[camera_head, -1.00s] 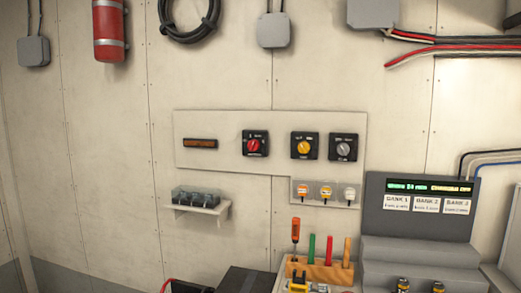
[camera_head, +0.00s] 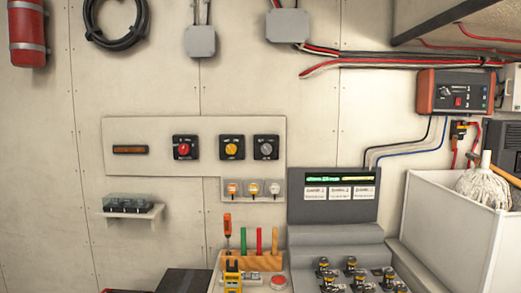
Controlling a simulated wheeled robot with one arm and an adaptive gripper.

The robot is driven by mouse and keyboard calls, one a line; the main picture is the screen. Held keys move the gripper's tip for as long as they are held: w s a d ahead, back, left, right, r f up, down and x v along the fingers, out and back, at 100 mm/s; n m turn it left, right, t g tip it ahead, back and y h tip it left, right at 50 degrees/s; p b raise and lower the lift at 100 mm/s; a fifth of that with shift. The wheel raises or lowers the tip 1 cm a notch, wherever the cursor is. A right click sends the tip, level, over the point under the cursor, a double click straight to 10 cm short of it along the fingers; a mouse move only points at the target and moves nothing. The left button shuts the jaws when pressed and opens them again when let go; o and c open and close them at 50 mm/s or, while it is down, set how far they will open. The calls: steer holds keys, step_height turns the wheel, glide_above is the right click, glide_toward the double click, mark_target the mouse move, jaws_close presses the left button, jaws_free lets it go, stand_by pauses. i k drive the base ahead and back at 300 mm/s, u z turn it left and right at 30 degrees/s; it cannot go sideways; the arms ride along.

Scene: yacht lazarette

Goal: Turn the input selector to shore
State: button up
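A pale panel (camera_head: 120,128) on the wall carries three black square rotary switches in a row. The left one has a red knob (camera_head: 184,148), the middle one a yellow knob (camera_head: 232,148), the right one a grey knob (camera_head: 266,148). Their labels are too small to read, so I cannot tell which is the input selector or where shore is marked. A small amber display (camera_head: 130,149) sits left of them. My gripper is not in view.
A small shelf (camera_head: 155,212) juts out below the panel. A tool block (camera_head: 255,262) and a yellow meter (camera_head: 232,274) stand below the switches. A grey stepped console (camera_head: 335,234) with connectors and a white bin (camera_head: 450,222) with a mop (camera_head: 484,184) stand to the right.

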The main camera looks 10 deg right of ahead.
mark_target(266, 149)
steer(key=z, duration=0.6)
steer(key=i, duration=1.3)
steer(key=u, duration=2.65)
